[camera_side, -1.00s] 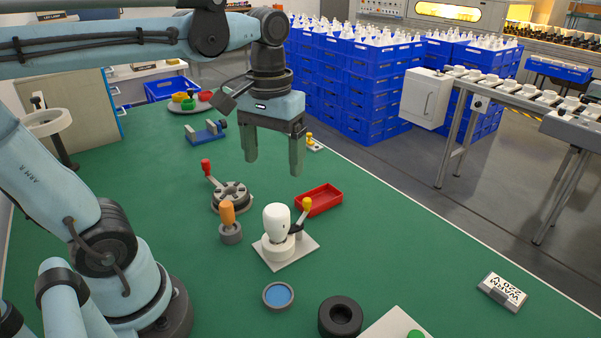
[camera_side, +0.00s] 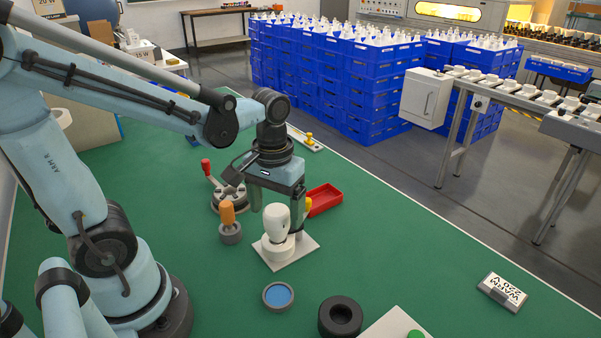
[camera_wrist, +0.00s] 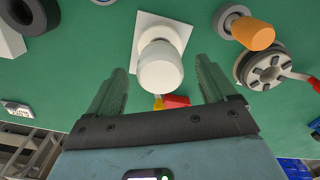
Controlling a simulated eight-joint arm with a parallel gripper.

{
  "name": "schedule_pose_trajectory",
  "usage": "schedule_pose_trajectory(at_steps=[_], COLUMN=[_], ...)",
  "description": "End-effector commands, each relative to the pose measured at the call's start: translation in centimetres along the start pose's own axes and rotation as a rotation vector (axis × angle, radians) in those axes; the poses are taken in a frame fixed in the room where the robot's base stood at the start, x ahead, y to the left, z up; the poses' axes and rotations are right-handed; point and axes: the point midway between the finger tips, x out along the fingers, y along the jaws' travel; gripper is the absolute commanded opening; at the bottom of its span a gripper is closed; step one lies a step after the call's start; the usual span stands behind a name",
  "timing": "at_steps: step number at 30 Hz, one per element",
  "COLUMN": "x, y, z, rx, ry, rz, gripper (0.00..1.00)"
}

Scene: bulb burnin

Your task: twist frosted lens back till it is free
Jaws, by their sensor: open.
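The frosted lens (camera_side: 276,222) is a white, rounded bulb shape. It stands upright in a round white holder on a square white plate (camera_side: 281,259) on the green table. My gripper (camera_side: 277,220) is open and pointing down, just behind and above the lens in the side view. In the wrist view the lens (camera_wrist: 160,68) shows ahead of and between the two fingers of my gripper (camera_wrist: 157,85), with green gaps on both sides. I see no contact.
A red tray (camera_side: 324,199) is behind right. A blue-centred dish (camera_side: 278,296) and black ring (camera_side: 340,318) lie in front. The right of the table is mostly clear.

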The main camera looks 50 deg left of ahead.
Motion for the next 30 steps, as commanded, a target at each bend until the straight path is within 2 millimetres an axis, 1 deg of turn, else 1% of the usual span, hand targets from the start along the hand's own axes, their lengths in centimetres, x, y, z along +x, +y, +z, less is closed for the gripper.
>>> schedule_pose_trajectory(at_steps=[4,12,14,21,24,30], x=[0.43,0.47,0.47,0.46,0.46,0.46], y=[-0.01,-0.01,-0.01,-0.01,-0.01,-0.01], z=[0.03,0.03,0.03,0.03,0.03,0.03], rx=[0.0,0.0,0.0,0.0,0.0,-0.066], ry=[0.0,0.0,0.0,0.0,0.0,0.0], rz=[0.0,0.0,0.0,0.0,0.0,0.0], gripper=[0.84,0.84,0.75,0.39,0.26,0.26])
